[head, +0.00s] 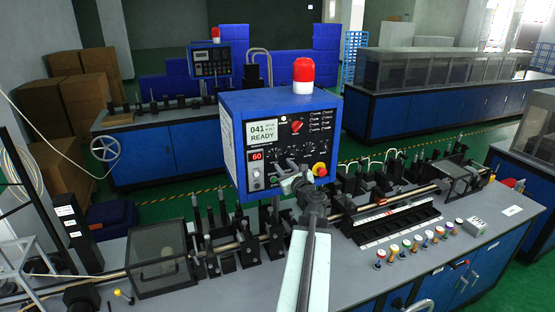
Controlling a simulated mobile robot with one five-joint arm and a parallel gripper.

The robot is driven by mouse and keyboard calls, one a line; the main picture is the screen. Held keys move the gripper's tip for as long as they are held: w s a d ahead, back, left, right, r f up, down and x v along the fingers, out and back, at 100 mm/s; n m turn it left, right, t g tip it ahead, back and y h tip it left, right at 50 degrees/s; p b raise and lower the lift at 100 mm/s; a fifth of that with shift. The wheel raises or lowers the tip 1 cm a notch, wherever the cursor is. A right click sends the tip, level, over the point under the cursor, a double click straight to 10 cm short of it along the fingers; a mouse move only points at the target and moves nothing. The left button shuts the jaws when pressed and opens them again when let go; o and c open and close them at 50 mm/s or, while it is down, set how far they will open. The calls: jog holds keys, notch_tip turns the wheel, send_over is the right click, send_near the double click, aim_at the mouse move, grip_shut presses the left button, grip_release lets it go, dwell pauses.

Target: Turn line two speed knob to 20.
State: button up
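A blue control box (235,140) with a red-and-white beacon (303,76) on top stands mid-picture above the near bench. Its front has a display (262,132) reading 041 READY, a red readout (257,156) showing 60, and a red knob (296,127). A red stop button on a yellow base (320,170) is at its lower right. My gripper (287,165) is in front of the panel's lower middle, below the red knob, and covers part of the panel. Whether it touches a control, and its finger gap, are unclear. No label naming line two is readable.
The near bench (355,283) carries a row of black fixtures under the box and several coloured buttons (405,246) at the right. A clear-covered box (162,262) stands left. A second blue control box (209,62) stands on a bench behind.

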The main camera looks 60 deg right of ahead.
aim_at(274, 157)
jog(key=x, duration=0.6)
jog(key=shift+w+d, duration=0.1)
jog(key=shift+w, duration=0.15)
grip_shut()
jog(key=shift+n, duration=0.3)
jog(key=n, duration=0.5)
jog(key=shift+f+n, duration=0.15)
jog(key=shift+n, duration=0.15)
jog(key=n, duration=0.5)
jog(key=shift+w+a+f+n, duration=0.1)
jog(key=shift+a+n, duration=0.15)
jog(key=shift+n, duration=0.35)
